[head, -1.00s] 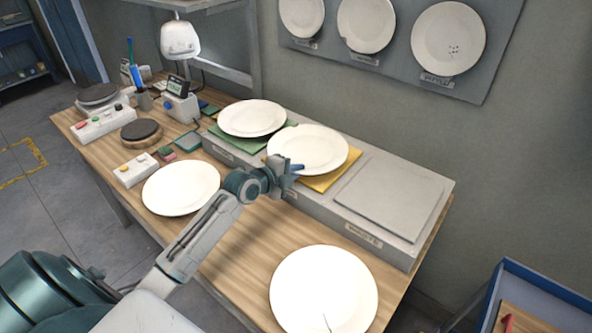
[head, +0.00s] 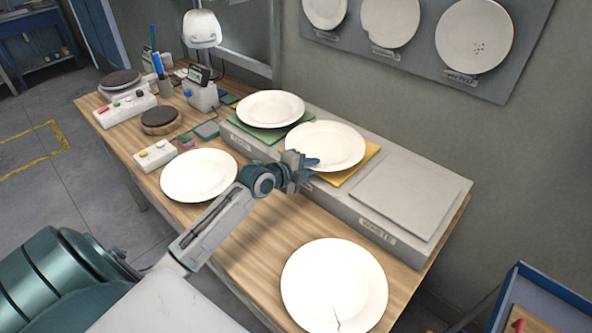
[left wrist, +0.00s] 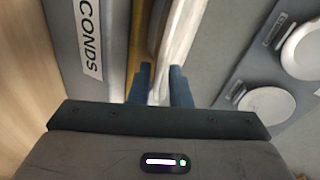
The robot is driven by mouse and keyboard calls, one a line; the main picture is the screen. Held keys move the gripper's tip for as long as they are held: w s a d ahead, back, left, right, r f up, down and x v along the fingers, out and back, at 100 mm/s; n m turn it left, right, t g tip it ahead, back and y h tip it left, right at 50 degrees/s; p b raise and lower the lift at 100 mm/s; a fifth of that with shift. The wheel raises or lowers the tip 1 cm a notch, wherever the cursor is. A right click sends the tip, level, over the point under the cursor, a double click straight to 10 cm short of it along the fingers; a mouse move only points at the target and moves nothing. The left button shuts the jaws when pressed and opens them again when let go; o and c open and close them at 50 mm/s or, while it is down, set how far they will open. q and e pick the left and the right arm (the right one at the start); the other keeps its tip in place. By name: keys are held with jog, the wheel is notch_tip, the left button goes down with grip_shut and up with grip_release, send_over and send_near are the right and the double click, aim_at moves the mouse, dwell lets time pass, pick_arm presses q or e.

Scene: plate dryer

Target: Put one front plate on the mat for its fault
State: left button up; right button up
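One front plate (head: 199,174), white with no mark that I can make out, lies at the left on the wooden table. Another front plate (head: 334,285) at the lower right has a dark crack at its near rim. A white plate (head: 325,146) lies on the yellow mat (head: 365,162), labelled SECONDS in the left wrist view. A further plate (head: 270,108) lies on the green mat (head: 240,131). The grey mat (head: 411,194) over the WASTE label is bare. My left gripper (head: 312,163) is at the near rim of the yellow-mat plate, its fingers (left wrist: 161,84) apart on either side of the rim. My right gripper is out of view.
A wall board (head: 527,47) carries sample plates, one speckled (head: 474,36). A lamp (head: 201,29), a button box (head: 155,155), a dark round pad (head: 161,120) and a display device (head: 201,93) stand at the left. A blue-edged bin (head: 520,280) stands lower right.

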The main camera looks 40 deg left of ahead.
pick_arm(q)
jog(key=b+v, duration=0.1)
jog(key=v, duration=1)
jog(key=shift+s, duration=0.2)
